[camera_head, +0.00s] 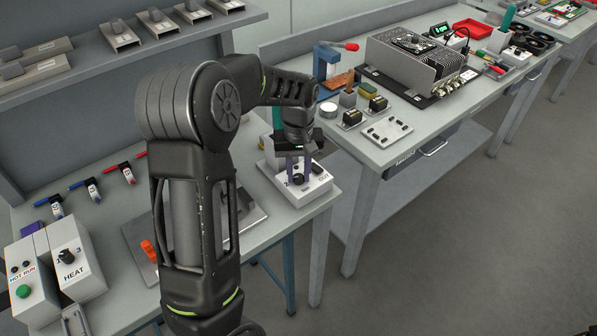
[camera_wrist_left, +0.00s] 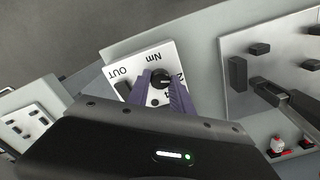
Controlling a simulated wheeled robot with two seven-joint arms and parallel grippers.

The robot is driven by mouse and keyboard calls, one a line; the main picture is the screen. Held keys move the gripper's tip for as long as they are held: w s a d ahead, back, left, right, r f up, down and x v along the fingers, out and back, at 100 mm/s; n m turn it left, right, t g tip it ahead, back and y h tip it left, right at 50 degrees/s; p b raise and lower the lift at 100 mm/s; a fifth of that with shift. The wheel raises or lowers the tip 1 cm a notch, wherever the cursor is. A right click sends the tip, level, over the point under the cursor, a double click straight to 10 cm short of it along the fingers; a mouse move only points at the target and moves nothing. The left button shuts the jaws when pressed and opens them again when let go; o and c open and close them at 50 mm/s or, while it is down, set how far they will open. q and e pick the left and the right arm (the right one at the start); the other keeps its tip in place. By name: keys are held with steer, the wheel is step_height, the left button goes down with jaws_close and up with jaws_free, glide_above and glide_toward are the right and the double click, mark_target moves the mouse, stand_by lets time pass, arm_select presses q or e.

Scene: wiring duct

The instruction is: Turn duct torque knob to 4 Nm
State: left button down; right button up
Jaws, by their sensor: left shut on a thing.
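The duct torque knob (camera_head: 298,180) is a small black round knob on a white box (camera_head: 318,187) at the front corner of the near bench. In the left wrist view the knob (camera_wrist_left: 160,77) sits between my purple fingers, and the white panel (camera_wrist_left: 124,67) carries the labels "Nm" and "OUT". My left gripper (camera_head: 299,172) points down at the box from above, and it also shows in the left wrist view (camera_wrist_left: 161,84). It is shut on the knob. The fingers hide part of the dial numbers, and I cannot read the knob's setting. My right gripper is not in view.
A HEAT box (camera_head: 69,261) and a HOT RUN box (camera_head: 31,285) stand at the left of the near bench. A finned metal unit (camera_head: 417,62) stands on the far bench. Open floor lies to the right.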

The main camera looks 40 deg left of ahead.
arm_select(q)
steer(key=shift+m, duration=0.3)
steer(key=m+b, duration=0.1)
steer(key=m, duration=0.5)
steer(key=shift+m, duration=0.3)
steer(key=m+b, duration=0.1)
steer(key=m, duration=0.5)
steer(key=shift+m, duration=0.3)
stand_by(0.3)
steer(key=c, duration=1.1)
jaws_free()
steer(key=shift+c, duration=0.2)
